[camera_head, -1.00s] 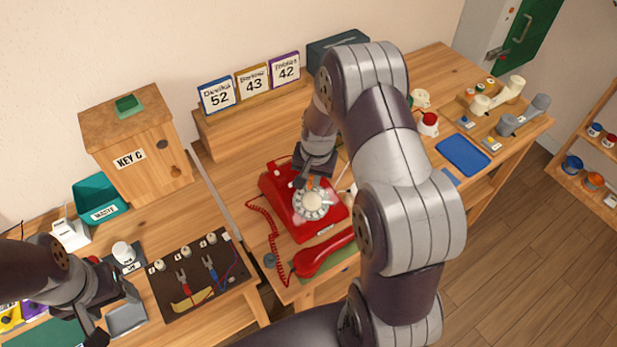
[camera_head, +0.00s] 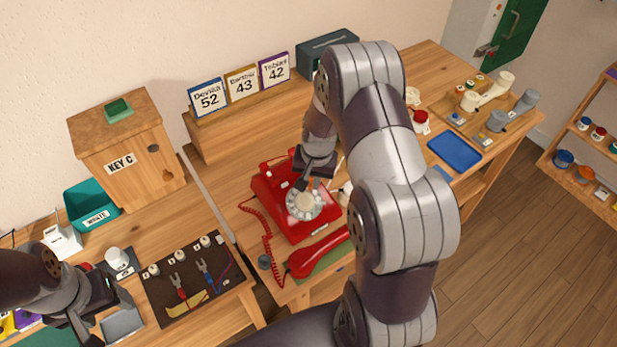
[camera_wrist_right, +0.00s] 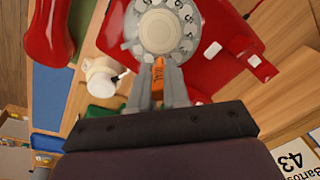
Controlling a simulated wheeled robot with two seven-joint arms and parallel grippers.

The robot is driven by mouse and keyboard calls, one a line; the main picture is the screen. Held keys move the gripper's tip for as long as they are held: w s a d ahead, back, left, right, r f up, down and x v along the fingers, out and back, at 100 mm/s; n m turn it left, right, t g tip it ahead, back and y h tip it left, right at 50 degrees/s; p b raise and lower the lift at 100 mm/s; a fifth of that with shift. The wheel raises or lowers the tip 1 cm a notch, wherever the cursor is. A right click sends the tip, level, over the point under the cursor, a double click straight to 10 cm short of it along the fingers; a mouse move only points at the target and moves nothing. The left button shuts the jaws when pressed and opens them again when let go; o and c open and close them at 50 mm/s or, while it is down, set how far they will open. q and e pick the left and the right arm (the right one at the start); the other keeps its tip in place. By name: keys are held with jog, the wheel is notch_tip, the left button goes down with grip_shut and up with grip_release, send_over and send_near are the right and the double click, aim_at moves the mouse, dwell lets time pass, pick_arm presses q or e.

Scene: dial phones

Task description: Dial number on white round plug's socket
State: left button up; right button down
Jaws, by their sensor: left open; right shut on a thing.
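The red dial phone (camera_head: 280,200) stands on the table with its white rotary dial (camera_head: 305,203) facing up. Its red handset (camera_head: 318,254) lies off the cradle, in front of the phone. My right gripper (camera_head: 304,184) is over the dial's upper edge, shut on a small orange piece (camera_wrist_right: 158,75). In the right wrist view, the piece's tip is at the dial's rim; I cannot tell if it touches. Name cards read Devika 52 (camera_head: 207,98), 43 (camera_head: 242,84) and 42 (camera_head: 274,71). My left gripper (camera_head: 122,305) is open and empty at lower left.
A wooden box marked KEY C (camera_head: 125,163) and a teal bin (camera_head: 92,208) stand at left. A white cup (camera_head: 117,258) is near my left gripper. A blue tray (camera_head: 454,151) and a board with handsets (camera_head: 490,115) lie at right. My right arm hides part of the table.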

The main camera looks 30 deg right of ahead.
jog(key=shift+s+d, duration=0.15)
jog(key=shift+d, duration=0.05)
jog(key=shift+f, duration=0.1)
jog(key=shift+s+d+f, duration=0.2)
jog(key=shift+s+d, duration=0.05)
jog(key=shift+s, duration=0.3)
jog(key=shift+s+f, duration=0.1)
jog(key=shift+s+f, duration=0.15)
jog(key=shift+s, duration=0.4)
